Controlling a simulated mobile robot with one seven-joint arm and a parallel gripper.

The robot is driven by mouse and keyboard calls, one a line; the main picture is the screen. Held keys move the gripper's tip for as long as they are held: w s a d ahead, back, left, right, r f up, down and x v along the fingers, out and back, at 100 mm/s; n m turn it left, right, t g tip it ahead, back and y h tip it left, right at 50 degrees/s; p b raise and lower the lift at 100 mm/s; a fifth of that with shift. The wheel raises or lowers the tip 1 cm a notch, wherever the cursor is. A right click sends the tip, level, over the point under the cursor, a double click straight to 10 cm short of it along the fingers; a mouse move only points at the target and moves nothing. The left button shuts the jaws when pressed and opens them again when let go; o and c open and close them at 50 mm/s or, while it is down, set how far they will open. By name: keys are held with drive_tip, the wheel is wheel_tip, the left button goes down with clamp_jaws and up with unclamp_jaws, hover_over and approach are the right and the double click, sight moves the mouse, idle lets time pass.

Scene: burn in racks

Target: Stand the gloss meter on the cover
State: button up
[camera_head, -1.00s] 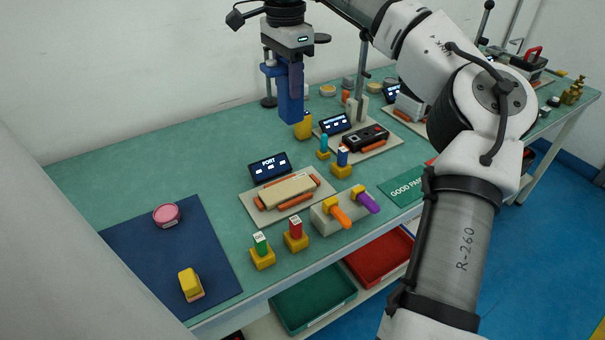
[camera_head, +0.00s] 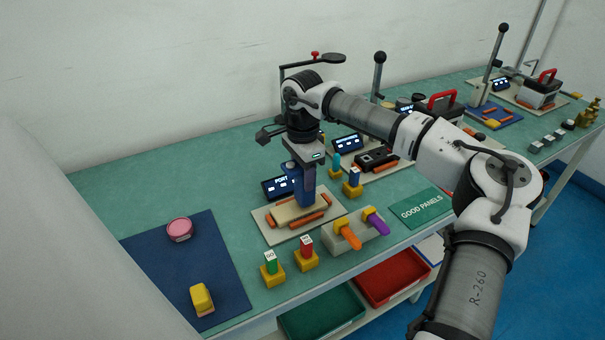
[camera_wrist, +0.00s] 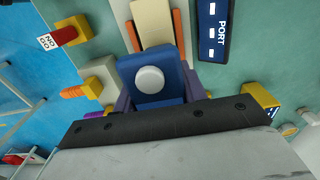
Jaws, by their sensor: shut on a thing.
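The gloss meter (camera_head: 308,192) is an upright blue block. My gripper (camera_head: 303,172) is shut on it, with a finger on each side in the wrist view. There the gloss meter (camera_wrist: 172,98) shows its blue end with a round white knob. The cover (camera_head: 288,212) is a long beige plate between orange strips on a pale base board. It also shows in the wrist view (camera_wrist: 153,20), partly hidden behind the gloss meter. In the head view the meter's lower end overlaps the cover's right part; whether they touch, I cannot tell.
The PORT display (camera_head: 275,187) stands just behind the cover. Red-topped (camera_head: 306,250) and green-topped (camera_head: 271,265) yellow blocks are in front. A grey holder (camera_head: 352,236) with orange and purple handles is to the right. A blue mat (camera_head: 175,262) lies at left.

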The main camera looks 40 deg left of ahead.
drive_tip(key=shift+f, duration=0.4)
drive_tip(key=shift+f, duration=0.2)
drive_tip(key=o, duration=1.1)
drive_tip(key=shift+r, duration=0.1)
